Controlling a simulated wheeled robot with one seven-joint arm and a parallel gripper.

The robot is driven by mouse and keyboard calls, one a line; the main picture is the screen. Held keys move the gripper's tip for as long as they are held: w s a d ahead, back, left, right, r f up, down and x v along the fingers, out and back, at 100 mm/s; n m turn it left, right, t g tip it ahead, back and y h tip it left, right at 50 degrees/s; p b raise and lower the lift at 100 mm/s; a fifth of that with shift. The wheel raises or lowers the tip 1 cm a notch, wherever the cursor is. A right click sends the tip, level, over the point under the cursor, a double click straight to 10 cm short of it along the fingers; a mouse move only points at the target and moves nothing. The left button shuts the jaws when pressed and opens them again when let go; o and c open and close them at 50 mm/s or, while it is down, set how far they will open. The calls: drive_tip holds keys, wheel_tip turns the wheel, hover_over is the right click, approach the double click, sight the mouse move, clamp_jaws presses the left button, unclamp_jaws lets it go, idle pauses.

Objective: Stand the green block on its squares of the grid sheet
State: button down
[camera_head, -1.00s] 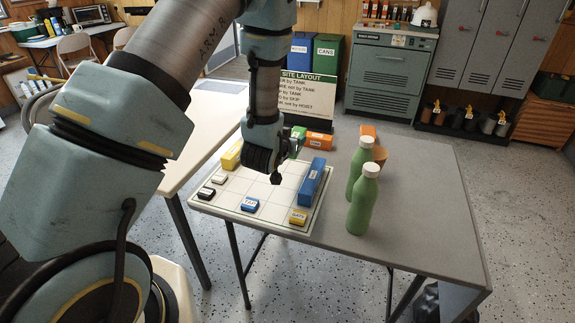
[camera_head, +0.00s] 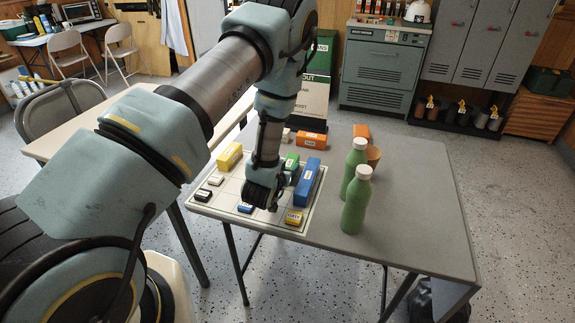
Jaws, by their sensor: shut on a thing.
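The green block (camera_head: 292,161) shows at the right side of my gripper (camera_head: 278,185), partly hidden behind it. My gripper is shut on it, low over the right part of the grid sheet (camera_head: 229,189), just left of the long blue block (camera_head: 308,180). I cannot tell whether the green block touches the sheet or stands upright. The grid sheet lies at the left end of the grey table. A yellow block (camera_head: 229,155) is at its far left corner.
Two green bottles (camera_head: 355,205) stand right of the sheet, with a brown pot (camera_head: 373,156) behind. An orange block (camera_head: 310,140) lies beyond the sheet, before a layout sign (camera_head: 312,105) mostly hidden by my arm. The table's right part (camera_head: 425,205) is clear.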

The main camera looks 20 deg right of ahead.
drive_tip(key=shift+f, duration=0.1)
drive_tip(key=shift+c, duration=1.6)
unclamp_jaws()
